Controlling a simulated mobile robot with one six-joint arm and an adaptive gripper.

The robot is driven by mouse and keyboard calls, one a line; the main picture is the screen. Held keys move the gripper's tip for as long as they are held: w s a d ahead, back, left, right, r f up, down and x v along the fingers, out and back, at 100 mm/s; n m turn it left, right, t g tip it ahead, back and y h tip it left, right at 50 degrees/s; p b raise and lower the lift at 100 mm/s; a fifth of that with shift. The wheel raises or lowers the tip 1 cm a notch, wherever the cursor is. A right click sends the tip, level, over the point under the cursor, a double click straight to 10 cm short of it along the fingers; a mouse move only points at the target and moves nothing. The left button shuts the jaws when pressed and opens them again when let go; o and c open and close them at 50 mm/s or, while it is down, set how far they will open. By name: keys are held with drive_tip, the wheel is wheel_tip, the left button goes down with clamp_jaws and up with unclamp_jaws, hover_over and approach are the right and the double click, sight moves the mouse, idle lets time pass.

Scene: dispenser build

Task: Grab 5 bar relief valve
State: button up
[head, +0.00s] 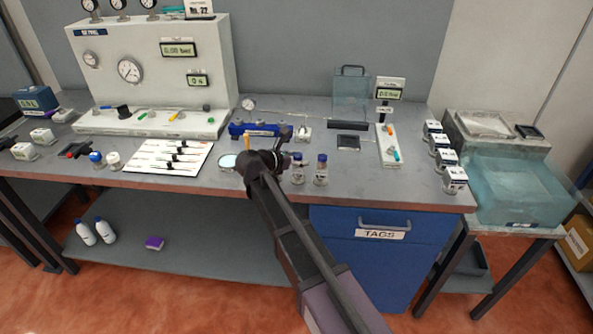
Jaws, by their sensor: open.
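My gripper (284,136) is dark and reaches over the front middle of the grey bench (225,182). It is open, and I see nothing held between its fingers. Several small parts with white label blocks (446,160) stand in a row at the bench's right end. Their labels are too small to read, so I cannot tell whether one is the 5 bar relief valve. Two small blue-capped bottles, one at the right (321,168), stand just right of my gripper. My gripper and wrist hide part of the blue block (250,129) behind them.
A white gauge panel (150,75) stands at the back left. A water tank (520,190) stands beyond the right end.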

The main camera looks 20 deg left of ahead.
clamp_jaws()
drive_tip(key=shift+r, duration=0.15)
wheel_tip(320, 180, up, 2)
drive_tip(key=shift+p, duration=1.15)
drive_tip(key=shift+r+p, duration=0.8)
drive_tip(key=shift+r, duration=0.05)
drive_tip(key=s+r+p, duration=0.1)
drive_tip(key=s, duration=1.5)
drive_tip(key=shift+d, duration=0.35)
